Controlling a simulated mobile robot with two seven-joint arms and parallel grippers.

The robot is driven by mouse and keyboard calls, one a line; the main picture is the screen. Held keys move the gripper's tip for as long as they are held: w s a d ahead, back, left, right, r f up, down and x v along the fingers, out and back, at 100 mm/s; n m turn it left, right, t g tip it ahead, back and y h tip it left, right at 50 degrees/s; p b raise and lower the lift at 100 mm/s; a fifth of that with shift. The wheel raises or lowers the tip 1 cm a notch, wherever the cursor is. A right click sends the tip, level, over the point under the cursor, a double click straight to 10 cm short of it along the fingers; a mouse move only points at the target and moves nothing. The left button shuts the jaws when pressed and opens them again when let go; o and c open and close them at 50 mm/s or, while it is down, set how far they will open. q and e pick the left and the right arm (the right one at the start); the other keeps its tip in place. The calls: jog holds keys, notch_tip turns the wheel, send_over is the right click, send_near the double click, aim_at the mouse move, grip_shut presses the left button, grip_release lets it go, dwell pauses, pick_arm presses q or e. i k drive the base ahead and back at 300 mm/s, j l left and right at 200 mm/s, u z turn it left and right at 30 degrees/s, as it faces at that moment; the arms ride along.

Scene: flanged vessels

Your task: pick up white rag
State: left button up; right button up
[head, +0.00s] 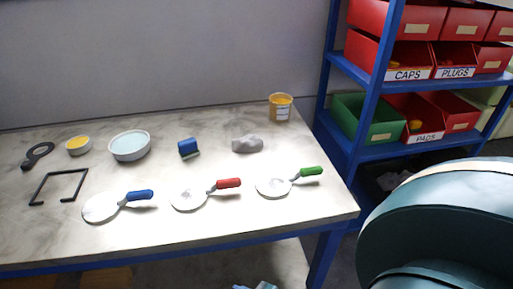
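The white rag (247,144) lies crumpled, greyish-white, on the table toward its back right. It sits right of a blue block-shaped brush or sponge and in front of a yellow tub. Nothing touches it. Neither of my grippers shows in the head view.
The worktable (240,222) also bears a yellow tub (281,109), a blue block (188,148), a pale bowl (130,146), a black wire frame (59,187) and round tools with blue, red and green (311,171) handles. A blue shelf with bins and a large teal vessel (440,220) stand right.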

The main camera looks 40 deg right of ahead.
aim_at(253, 143)
jog(key=k+l+z, duration=0.15)
jog(key=z, duration=0.2)
jog(key=k+l+z, duration=0.3)
jog(key=i+j, duration=0.05)
jog(key=j, duration=0.1)
